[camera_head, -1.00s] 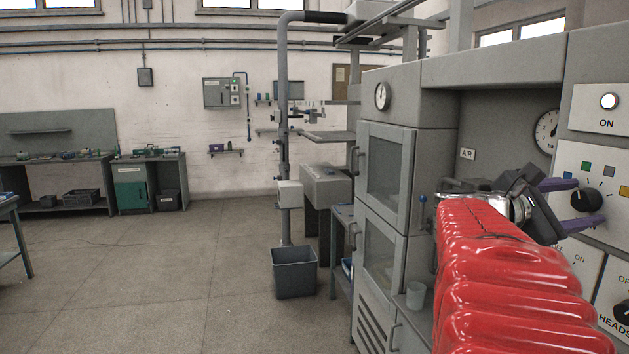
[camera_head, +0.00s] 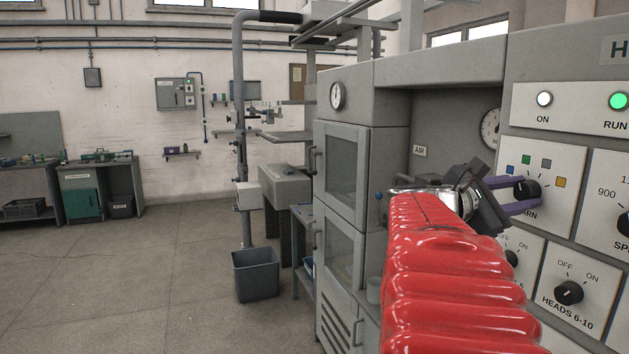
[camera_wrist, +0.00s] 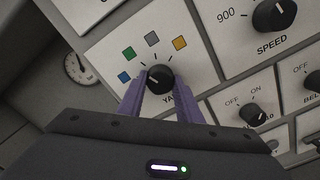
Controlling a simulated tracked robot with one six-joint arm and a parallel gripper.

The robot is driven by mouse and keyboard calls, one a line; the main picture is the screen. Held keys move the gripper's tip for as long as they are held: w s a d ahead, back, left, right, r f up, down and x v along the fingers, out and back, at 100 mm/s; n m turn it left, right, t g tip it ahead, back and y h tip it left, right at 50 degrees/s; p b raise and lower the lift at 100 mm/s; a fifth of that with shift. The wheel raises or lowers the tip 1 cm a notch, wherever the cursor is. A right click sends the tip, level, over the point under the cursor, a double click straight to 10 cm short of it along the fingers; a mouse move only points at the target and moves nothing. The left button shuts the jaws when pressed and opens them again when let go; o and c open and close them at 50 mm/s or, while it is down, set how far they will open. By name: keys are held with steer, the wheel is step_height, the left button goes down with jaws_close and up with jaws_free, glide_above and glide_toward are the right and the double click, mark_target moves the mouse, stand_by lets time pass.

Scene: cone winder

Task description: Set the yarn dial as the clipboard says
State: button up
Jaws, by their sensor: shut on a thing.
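The yarn dial (camera_head: 526,189) is a black knob on a white plate with blue, green, grey and yellow squares around its upper side. The dial also shows in the wrist view (camera_wrist: 160,79), where its white pointer mark seems to point left, towards the blue square (camera_wrist: 124,77). My gripper (camera_head: 523,193) has its purple fingers on either side of the knob and is shut on it. The fingers also show in the wrist view (camera_wrist: 160,88); they hide part of the label below. No clipboard is in view.
The speed dial (camera_wrist: 274,15) and the heads 6-10 switch (camera_head: 569,292) sit close by on the same panel. The RUN lamp (camera_head: 618,101) glows green. A grey cabinet (camera_head: 343,170) stands left of my arm. Open floor lies further left, with a grey bin (camera_head: 256,275).

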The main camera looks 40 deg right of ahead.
steer(key=shift+a+f, duration=0.15)
steer(key=shift+f, duration=0.05)
stand_by(0.5)
steer(key=shift+f+m, duration=0.1)
steer(key=shift+m, duration=3.9)
steer(key=o, duration=1)
steer(key=shift+r, duration=0.2)
steer(key=shift+o, duration=0.2)
